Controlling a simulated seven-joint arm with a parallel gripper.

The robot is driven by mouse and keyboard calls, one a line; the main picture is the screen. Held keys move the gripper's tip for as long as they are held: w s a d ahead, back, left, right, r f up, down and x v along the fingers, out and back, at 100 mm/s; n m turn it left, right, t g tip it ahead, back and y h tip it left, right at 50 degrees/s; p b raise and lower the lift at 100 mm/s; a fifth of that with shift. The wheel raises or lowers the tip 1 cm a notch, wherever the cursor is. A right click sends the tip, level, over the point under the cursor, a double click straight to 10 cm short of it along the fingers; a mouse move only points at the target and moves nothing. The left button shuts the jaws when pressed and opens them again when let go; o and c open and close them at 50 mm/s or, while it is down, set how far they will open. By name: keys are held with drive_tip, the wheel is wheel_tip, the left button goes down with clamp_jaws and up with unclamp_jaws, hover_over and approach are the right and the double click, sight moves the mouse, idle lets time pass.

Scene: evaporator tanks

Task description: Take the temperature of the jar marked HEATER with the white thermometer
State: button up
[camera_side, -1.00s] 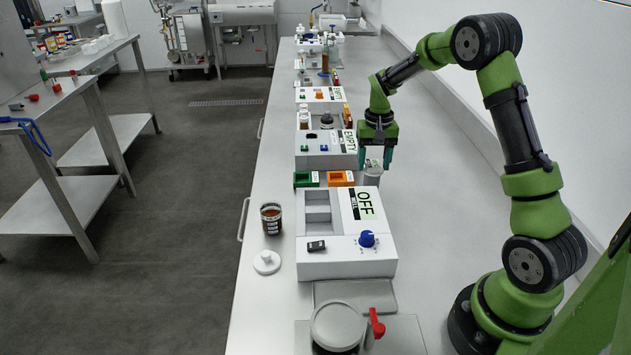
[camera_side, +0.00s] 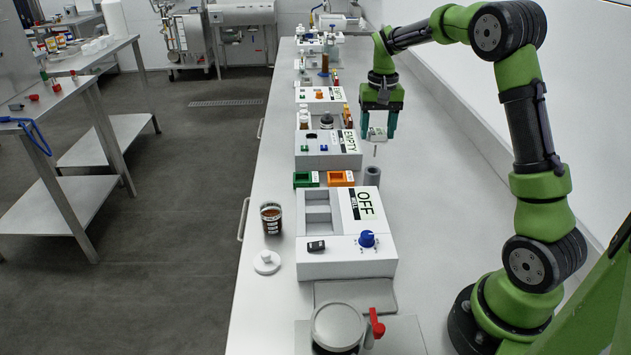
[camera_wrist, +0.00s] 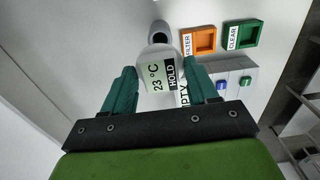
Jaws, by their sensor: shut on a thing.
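My gripper (camera_side: 377,134) is shut on the white thermometer (camera_side: 376,135), held in the air above the far end of the grey cylindrical holder (camera_side: 372,176). Its thin probe points down below the jaws. In the wrist view, the thermometer (camera_wrist: 160,74) sits between the fingers and its display reads 23 °C beside HOLD. A glass jar (camera_side: 271,218) with dark reddish-brown contents and a black-and-white label stands open on the bench, left of the OFF box; I cannot read its label. A white knobbed lid (camera_side: 267,262) lies in front of it.
The white OFF box (camera_side: 345,262) has a blue knob and black switch. Behind it are green (camera_side: 306,179) and orange (camera_side: 341,178) trays, then the EMPTY box (camera_side: 322,160). A lidded vessel with a red handle (camera_side: 376,324) stands in front.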

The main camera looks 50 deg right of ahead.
idle(0.3)
drive_tip(key=w+a+f+n, duration=0.1)
drive_tip(key=w+a+n, duration=0.2)
drive_tip(key=a, duration=1.1)
drive_tip(key=w+a+f+n, duration=0.1)
drive_tip(key=w+a+n, duration=0.2)
drive_tip(key=a, duration=1.1)
drive_tip(key=shift+w, duration=1.15)
drive_tip(key=shift+f, duration=0.1)
drive_tip(key=c, duration=0.4)
